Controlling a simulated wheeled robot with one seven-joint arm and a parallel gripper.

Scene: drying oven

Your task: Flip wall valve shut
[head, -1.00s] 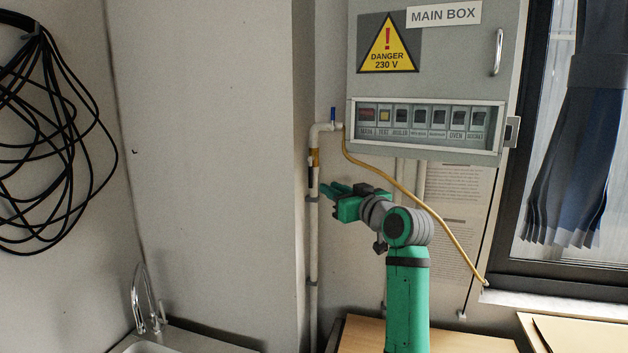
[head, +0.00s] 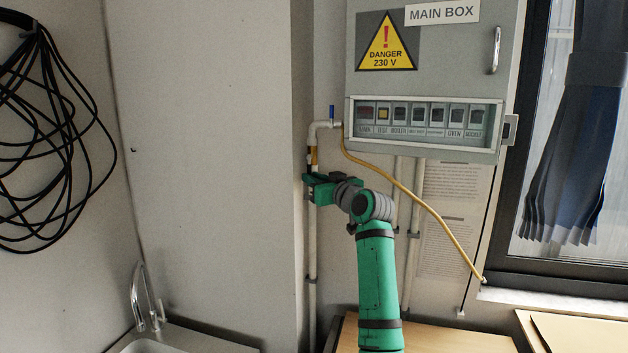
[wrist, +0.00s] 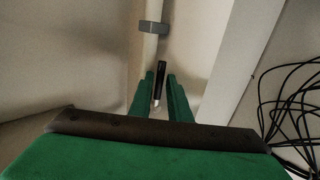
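The wall valve sits on a white vertical pipe (head: 312,245) left of the main box. Its black lever (wrist: 160,78) shows in the wrist view, with a pale metal lower end. My gripper (head: 310,181) is at the valve, just below the yellow-brown band on the pipe. In the wrist view my two green fingers (wrist: 160,97) are apart, one on each side of the lever. A narrow gap seems to show beside it, and I see no firm grip. In the head view my gripper hides much of the valve.
A small blue handle (head: 332,113) stands above the pipe's bend. The grey main box (head: 470,60) with its switch row is at upper right. A yellow hose (head: 425,206) runs down right. A wall corner is close on the left; black cables (head: 45,130) hang beyond.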

